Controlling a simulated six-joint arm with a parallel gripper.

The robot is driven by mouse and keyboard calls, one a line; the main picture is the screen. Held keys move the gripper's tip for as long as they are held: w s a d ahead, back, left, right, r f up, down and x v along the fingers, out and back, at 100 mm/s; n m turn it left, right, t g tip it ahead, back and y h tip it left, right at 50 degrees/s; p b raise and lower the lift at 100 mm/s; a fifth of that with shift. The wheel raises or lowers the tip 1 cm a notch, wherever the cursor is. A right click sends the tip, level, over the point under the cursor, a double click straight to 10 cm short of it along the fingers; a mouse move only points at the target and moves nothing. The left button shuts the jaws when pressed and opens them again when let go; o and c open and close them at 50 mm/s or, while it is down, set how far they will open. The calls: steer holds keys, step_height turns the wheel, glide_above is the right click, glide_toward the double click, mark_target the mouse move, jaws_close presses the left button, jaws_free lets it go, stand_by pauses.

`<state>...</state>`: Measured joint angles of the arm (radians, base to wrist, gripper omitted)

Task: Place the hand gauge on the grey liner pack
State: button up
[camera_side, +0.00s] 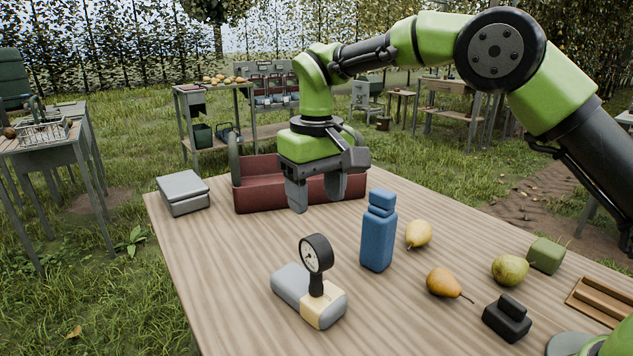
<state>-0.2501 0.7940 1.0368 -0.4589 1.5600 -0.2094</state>
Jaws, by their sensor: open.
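The hand gauge (316,254), with a round dark-rimmed white dial and a short dark stem, stands upright near the front of the table. Its stem's foot appears to rest on the cream band of a rounded grey pack (290,284), which looks like the grey liner pack. My gripper (317,193) is open with its fingers pointing down, and I see nothing between them. It is behind the gauge and higher in the picture, in front of the red crate, apart from gauge and pack.
The red crate (258,200) is partly hidden by my gripper. A grey box (183,190) lies at the back left. A blue bottle (378,232), pears (418,234), a black object (507,317), a green block (546,254) and a wooden tray (604,297) are to the right. The left-front tabletop is clear.

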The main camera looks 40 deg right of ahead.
steer(key=s+d+r+m+t+y, duration=0.2)
steer(key=s+d+r+t, duration=0.25)
steer(key=s+r, duration=0.75)
steer(key=s+d+f+m+t, duration=0.1)
steer(key=s, duration=0.5)
steer(key=s+d+f+m+t, duration=0.1)
steer(key=s, duration=0.5)
steer(key=shift+s+d+f+t, duration=0.35)
steer(key=shift+d+f, duration=0.05)
